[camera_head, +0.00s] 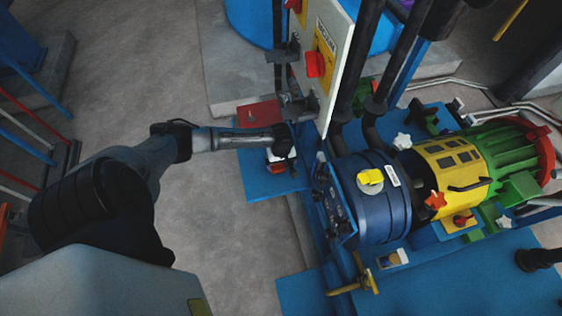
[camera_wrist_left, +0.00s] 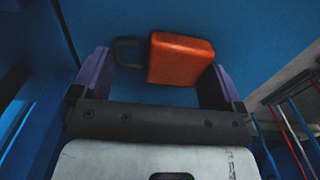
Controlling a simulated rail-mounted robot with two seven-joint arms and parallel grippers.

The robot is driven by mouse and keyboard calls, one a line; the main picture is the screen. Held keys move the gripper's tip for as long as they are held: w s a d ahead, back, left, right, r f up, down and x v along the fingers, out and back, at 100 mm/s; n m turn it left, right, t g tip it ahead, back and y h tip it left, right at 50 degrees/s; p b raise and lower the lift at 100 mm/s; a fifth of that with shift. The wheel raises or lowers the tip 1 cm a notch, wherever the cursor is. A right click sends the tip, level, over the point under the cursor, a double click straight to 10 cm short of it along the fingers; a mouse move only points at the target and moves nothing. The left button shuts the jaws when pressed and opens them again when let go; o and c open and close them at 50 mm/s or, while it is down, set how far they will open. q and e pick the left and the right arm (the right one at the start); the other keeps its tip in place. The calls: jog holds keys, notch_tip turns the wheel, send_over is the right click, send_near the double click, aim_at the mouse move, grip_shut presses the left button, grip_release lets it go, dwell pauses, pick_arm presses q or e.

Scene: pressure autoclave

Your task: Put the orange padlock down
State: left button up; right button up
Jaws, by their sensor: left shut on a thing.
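The orange padlock (camera_wrist_left: 181,59) lies between the two purple fingers of my left gripper (camera_wrist_left: 158,72) in the wrist view. Its dark shackle (camera_wrist_left: 126,52) points to the left finger, and its body is by the right finger. The left gripper is shut on it. In the head view my left gripper (camera_head: 280,150) is over a blue shelf (camera_head: 257,186), and a bit of the orange padlock (camera_head: 277,168) shows below it. I cannot tell whether the padlock touches the shelf. My right gripper is not in view.
A red flat item (camera_head: 259,113) lies at the shelf's back. A white panel with a red knob (camera_head: 316,64) stands close right of my gripper. The blue vessel (camera_head: 384,210) with yellow and green sections is farther right. Floor is clear left of the shelf.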

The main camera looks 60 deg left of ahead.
pick_arm(q)
jog(key=o, duration=0.6)
jog(key=shift+f, duration=0.15)
jog(key=shift+o, duration=0.2)
